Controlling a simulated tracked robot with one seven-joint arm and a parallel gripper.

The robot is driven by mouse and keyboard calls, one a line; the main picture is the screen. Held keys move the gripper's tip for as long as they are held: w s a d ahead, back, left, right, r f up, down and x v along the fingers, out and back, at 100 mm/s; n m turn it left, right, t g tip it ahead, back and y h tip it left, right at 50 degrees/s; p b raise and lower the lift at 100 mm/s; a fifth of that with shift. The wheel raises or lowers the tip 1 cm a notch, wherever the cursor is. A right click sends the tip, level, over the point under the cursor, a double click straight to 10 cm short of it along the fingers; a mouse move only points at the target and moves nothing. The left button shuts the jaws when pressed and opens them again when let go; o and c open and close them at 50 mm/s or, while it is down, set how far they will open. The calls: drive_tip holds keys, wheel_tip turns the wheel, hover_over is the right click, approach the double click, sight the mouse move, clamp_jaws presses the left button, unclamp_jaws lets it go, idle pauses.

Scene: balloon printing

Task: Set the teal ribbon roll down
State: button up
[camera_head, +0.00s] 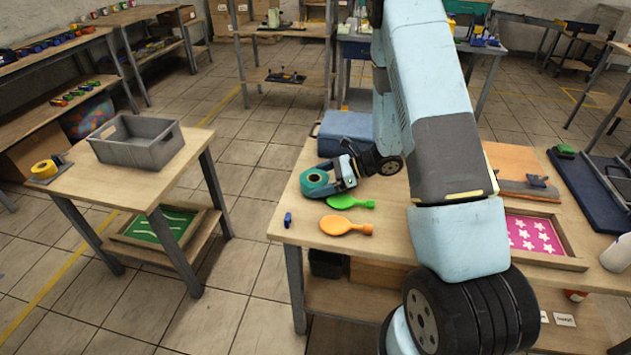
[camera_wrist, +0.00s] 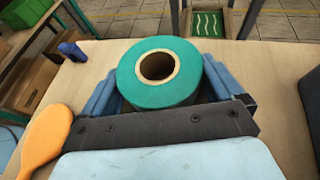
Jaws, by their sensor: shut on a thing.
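The teal ribbon roll (camera_head: 316,182) is at the left end of the wooden table (camera_head: 291,226), its hole facing up. My gripper (camera_head: 335,178) is shut on it from the right side. In the wrist view the roll (camera_wrist: 146,90) fills the middle, with the blue fingers of my gripper (camera_wrist: 160,80) on both sides of it. The roll is low over the tabletop or resting on it; I cannot tell which.
A small blue object (camera_head: 288,219) lies near the table's left edge. A blue box (camera_head: 345,132) stands behind. A grey bin (camera_head: 136,145) is on a separate table.

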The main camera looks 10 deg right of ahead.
drive_tip(key=shift+f, duration=0.15)
drive_tip(key=o, duration=0.7)
